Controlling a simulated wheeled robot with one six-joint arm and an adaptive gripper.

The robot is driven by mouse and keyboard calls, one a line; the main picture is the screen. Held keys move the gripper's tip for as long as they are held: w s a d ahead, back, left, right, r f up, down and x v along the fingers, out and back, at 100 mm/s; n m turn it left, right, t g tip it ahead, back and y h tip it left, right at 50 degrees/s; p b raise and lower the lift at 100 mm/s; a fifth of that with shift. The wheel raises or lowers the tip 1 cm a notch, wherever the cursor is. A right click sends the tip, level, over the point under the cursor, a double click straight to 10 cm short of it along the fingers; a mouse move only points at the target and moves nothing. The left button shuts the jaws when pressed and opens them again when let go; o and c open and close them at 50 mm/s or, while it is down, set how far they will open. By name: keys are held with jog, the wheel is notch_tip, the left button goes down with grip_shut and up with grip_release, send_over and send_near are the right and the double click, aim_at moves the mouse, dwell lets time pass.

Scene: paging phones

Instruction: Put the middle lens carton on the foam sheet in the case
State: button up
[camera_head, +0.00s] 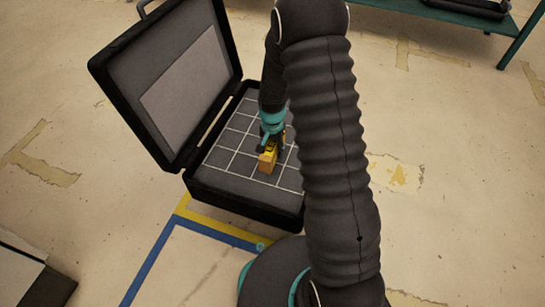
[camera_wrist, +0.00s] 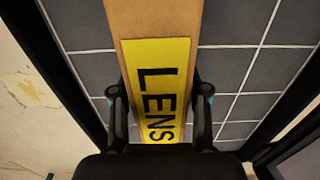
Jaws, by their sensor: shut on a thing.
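A lens carton (camera_wrist: 156,85), brown with a yellow label reading LENS, is between the two fingers of my gripper (camera_wrist: 159,105) in the wrist view. My gripper is shut on its sides. In the head view the carton (camera_head: 267,161) is over the gridded grey foam sheet (camera_head: 226,158) inside the open black case (camera_head: 246,209). My gripper (camera_head: 270,143) is above it, partly hiding it. I cannot tell whether the carton touches the foam. The right part of the case is hidden behind my arm.
The case lid (camera_head: 170,85) stands open at the left, with a pale panel inside. A green table (camera_head: 458,17) with a dark item on it is at the top right. Yellow and blue tape marks the floor in front of the case. The foam around the carton looks clear.

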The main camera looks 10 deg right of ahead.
jog(key=shift+s+f+b, duration=0.1)
jog(key=shift+f+b, duration=0.25)
jog(key=shift+f, duration=1.7)
jog(key=shift+f, duration=0.15)
jog(key=o, duration=1.2)
jog(key=shift+o, duration=0.2)
